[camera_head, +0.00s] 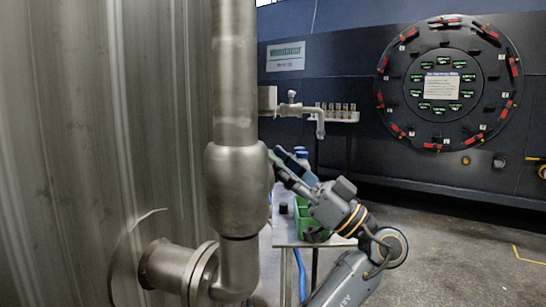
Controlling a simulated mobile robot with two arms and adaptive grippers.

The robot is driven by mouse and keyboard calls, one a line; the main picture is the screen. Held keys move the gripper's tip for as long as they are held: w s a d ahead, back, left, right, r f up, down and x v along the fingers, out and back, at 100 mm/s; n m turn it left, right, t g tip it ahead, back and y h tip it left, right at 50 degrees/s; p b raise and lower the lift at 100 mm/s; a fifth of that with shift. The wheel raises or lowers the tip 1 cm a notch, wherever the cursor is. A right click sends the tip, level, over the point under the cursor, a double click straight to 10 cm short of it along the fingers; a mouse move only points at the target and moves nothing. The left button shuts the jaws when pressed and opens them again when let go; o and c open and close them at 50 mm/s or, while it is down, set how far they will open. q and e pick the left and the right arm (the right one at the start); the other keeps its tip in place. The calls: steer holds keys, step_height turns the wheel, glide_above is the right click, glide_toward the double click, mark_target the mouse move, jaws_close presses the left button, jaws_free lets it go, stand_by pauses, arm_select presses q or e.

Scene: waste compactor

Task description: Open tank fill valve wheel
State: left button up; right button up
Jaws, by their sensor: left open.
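No valve wheel can be made out; any wheel on the far side of the pipe is hidden. A thick metal pipe (235,80) runs down in front of the tank (80,120), with a rounded bulge (236,190) at mid-height. Below it, the pipe bends left to a round flange (180,267) on the tank wall. My left gripper (281,164) is open, its fingers pointing up and left at the right edge of the bulge. Whether the fingers touch the pipe cannot be told. My right gripper is not in view.
Behind my arm stands a table (284,236) with a green crate (302,218). A small pipe with a tap (292,107) and a rack of vials (337,114) are beyond. A dark machine with a round hatch (450,85) fills the back right. The floor (450,245) at right is clear.

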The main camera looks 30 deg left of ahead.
arm_select(q)
steer(key=v, duration=1)
steer(key=shift+w+f, duration=0.1)
